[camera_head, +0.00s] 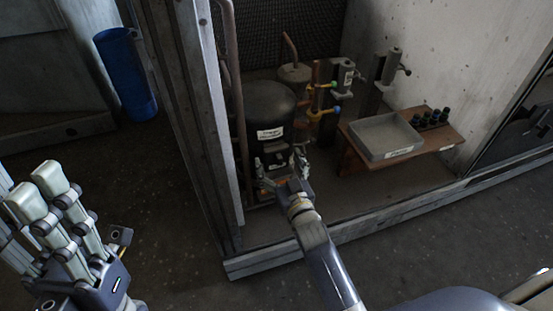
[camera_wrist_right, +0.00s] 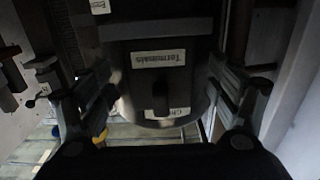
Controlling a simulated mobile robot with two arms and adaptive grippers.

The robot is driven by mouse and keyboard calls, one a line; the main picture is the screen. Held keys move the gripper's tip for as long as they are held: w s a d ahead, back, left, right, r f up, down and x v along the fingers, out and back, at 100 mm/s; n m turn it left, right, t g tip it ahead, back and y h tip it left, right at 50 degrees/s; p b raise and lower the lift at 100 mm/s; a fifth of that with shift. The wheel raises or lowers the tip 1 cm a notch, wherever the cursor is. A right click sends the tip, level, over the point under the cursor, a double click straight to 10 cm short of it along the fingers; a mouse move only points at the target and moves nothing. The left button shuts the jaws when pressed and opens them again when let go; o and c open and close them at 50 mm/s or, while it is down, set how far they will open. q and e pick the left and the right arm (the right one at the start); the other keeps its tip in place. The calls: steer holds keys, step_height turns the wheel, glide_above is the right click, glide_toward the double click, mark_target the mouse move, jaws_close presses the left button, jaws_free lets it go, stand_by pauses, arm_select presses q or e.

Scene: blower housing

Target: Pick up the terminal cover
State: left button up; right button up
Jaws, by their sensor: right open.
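The terminal cover (camera_wrist_right: 140,82) is a dark box on the front of the black compressor (camera_head: 268,108), with a white "Terminals" label and a small dark knob (camera_wrist_right: 162,96). My right gripper (camera_head: 282,168) is open in front of the compressor's lower front. In the right wrist view the fingers of the right gripper (camera_wrist_right: 160,100) stand apart, one on each side of the cover, with nothing visibly held; I cannot tell whether they touch it. In the head view the gripper partly hides the cover. My left gripper (camera_head: 40,192) is at the far left, away from the compressor; its opening is unclear.
A grey tray (camera_head: 385,153) lies on a wooden shelf (camera_head: 440,140) to the right, beside several dark fittings (camera_head: 430,117). Copper pipes and valves (camera_head: 318,100) stand close right of the compressor. A metal post (camera_head: 205,110) is at its left. A blue bin (camera_head: 126,75) stands outside.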

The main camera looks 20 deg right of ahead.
steer(key=shift+c, duration=0.5)
steer(key=c, duration=1.1)
steer(key=shift+o, duration=0.2)
steer(key=shift+r, duration=0.1)
